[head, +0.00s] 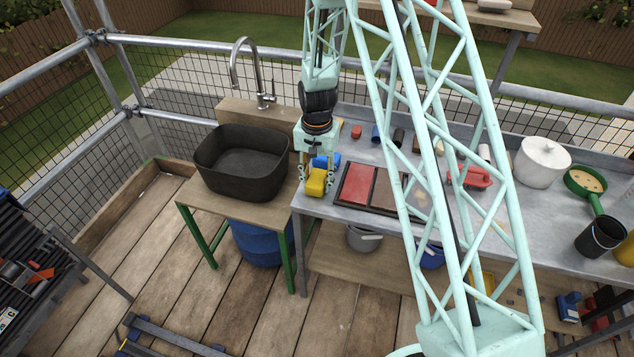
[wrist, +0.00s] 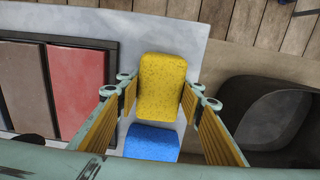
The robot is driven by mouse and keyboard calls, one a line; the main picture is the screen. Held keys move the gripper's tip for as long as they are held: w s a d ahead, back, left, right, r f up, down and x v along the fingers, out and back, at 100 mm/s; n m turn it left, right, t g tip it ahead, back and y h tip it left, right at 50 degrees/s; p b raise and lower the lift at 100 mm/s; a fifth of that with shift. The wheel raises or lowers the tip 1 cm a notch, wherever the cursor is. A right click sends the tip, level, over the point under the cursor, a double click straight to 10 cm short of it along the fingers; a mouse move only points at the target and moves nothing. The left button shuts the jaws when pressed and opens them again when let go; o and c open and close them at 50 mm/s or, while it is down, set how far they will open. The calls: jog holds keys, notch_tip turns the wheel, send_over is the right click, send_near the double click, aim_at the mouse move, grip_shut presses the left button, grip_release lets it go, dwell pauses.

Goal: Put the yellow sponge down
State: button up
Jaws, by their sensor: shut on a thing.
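The yellow sponge (head: 316,182) is between the fingers of my gripper (head: 317,178), at the left end of the metal worktop (head: 322,207). In the wrist view the yellow sponge (wrist: 162,85) sits between the two ribbed orange finger pads of my gripper (wrist: 159,97), which is shut on it. I cannot tell whether its underside touches the worktop. A blue sponge-like block (wrist: 152,142) is right beside it, on the side away from the worktop's front edge; it also shows in the head view (head: 322,162), partly hidden.
A dark basin (head: 243,160) stands on the wooden stand at left, with a tap (head: 258,75) behind. A tray with red and brown panels (head: 357,186) lies just right of the sponge. A red tool (head: 470,176) and a white pot (head: 541,161) are further right.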

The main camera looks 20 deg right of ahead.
aim_at(317, 177)
jog(key=shift+f, duration=0.15)
jog(key=o, duration=1)
jog(key=shift+o, duration=0.2)
jog(key=shift+r, duration=0.2)
notch_tip(317, 177, up, 11)
jog(key=shift+f+p, duration=0.15)
jog(key=shift+p, duration=0.3)
jog(key=shift+r, duration=0.65)
jog(key=shift+r, duration=0.1)
